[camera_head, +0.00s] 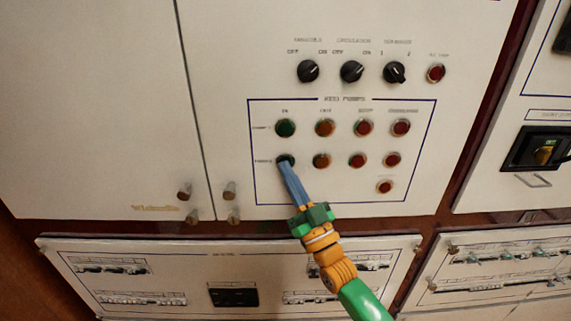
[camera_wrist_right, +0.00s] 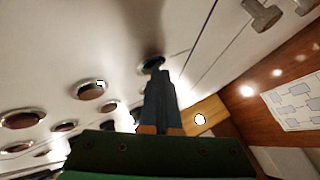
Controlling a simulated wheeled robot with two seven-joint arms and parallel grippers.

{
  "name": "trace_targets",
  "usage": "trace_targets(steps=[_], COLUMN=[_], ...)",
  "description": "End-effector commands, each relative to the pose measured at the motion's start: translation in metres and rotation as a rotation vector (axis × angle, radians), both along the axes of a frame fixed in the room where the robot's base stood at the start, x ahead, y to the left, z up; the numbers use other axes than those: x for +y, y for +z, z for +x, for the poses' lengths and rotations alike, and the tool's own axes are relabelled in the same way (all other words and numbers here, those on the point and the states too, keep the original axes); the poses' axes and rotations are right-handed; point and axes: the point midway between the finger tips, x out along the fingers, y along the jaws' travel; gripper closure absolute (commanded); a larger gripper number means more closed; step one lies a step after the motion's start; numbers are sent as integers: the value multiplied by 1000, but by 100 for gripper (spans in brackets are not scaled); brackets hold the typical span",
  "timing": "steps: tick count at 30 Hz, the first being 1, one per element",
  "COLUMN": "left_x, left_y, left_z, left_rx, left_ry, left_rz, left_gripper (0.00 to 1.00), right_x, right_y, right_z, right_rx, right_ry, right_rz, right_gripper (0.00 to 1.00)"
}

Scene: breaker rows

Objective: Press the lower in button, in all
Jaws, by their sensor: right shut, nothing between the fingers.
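The lower button in the leftmost column (camera_head: 284,157) is dark green and partly covered by my right gripper's fingertips. It also shows as a dark round button with a metal rim in the right wrist view (camera_wrist_right: 150,63), just past the fingertips. My right gripper (camera_head: 285,165) is shut and empty, its blue-grey fingers pointing at this button. The fingers (camera_wrist_right: 157,76) reach the button's edge in the wrist view; I cannot tell whether they touch or press it. The upper green button (camera_head: 285,127) sits directly above. My left gripper is not in view.
Orange and red buttons, such as the orange one (camera_head: 321,160) and the red one (camera_head: 358,160), sit to the right in the same rows. Black knobs (camera_head: 308,71) are above. Metal posts (camera_head: 230,190) stick out at the lower left. A lower panel (camera_head: 180,270) lies beneath.

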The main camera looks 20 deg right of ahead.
Motion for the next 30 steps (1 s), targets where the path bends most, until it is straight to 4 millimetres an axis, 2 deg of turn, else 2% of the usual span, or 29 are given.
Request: trace_targets(steps=[8, 15, 25, 30], left_x=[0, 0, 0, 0], left_y=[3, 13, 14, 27], left_z=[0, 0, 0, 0], left_rx=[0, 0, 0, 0], left_ry=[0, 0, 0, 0], left_rz=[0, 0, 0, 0], left_gripper=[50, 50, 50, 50], right_x=[0, 4, 5, 9], right_y=[1, 1, 0, 2], right_z=[-2, -14, -17, -31], right_rx=[1, 1, 1, 3], right_ry=[0, -1, 0, 1], right_rz=[0, 0, 0, 1], right_gripper=[100, 100, 100, 100])
